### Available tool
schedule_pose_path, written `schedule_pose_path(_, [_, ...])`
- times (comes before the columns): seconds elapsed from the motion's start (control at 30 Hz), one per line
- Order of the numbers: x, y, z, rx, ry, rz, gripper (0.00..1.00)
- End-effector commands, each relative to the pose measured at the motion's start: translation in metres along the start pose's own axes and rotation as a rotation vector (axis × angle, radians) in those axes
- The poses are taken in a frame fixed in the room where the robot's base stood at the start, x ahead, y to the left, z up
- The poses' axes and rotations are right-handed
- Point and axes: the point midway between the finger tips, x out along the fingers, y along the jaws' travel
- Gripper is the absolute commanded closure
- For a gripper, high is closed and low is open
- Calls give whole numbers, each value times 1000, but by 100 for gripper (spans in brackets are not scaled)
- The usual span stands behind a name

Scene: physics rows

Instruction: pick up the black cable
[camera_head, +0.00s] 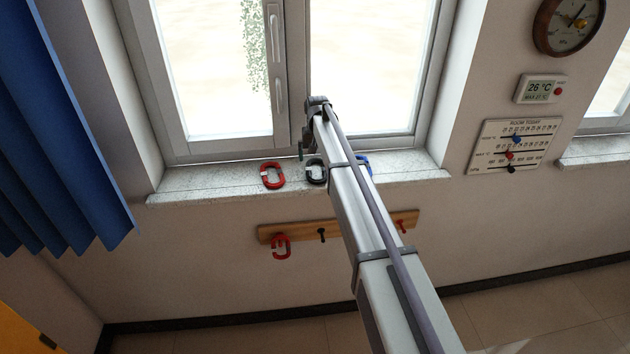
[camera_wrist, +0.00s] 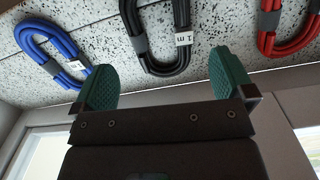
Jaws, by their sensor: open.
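The black cable (camera_wrist: 182,16) is a coiled bundle with a grey strap and a white "1 m" tag. It lies on the speckled windowsill (camera_wrist: 215,14). In the head view the black cable (camera_head: 309,171) is partly hidden by my arm. My gripper (camera_wrist: 164,72) is open, with its two green fingers spread wide. In the wrist view the near end of the black loop appears between the fingertips, with space on both sides. Whether the fingers are at the cable's height is unclear. In the head view my gripper (camera_head: 301,150) is mostly hidden behind the arm's end.
A blue cable (camera_wrist: 50,45) and a red cable (camera_wrist: 292,38) lie on either side of the black one. Below the sill, a wooden peg rail (camera_head: 345,226) holds another red cable (camera_head: 281,246). The window (camera_head: 293,70) stands behind the sill; a blue curtain (camera_head: 55,120) hangs left.

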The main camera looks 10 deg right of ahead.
Motion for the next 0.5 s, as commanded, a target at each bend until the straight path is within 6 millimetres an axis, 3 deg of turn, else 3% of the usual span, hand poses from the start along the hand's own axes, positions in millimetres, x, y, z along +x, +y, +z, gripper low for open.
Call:
schedule_pose_path(0.17, [9,0,0,0,0,0,0])
schedule_pose_path(0.4, [56,0,-1,0,0,0,0])
schedule_pose_path(0.5, [60,0,-1,0,0,0,0])
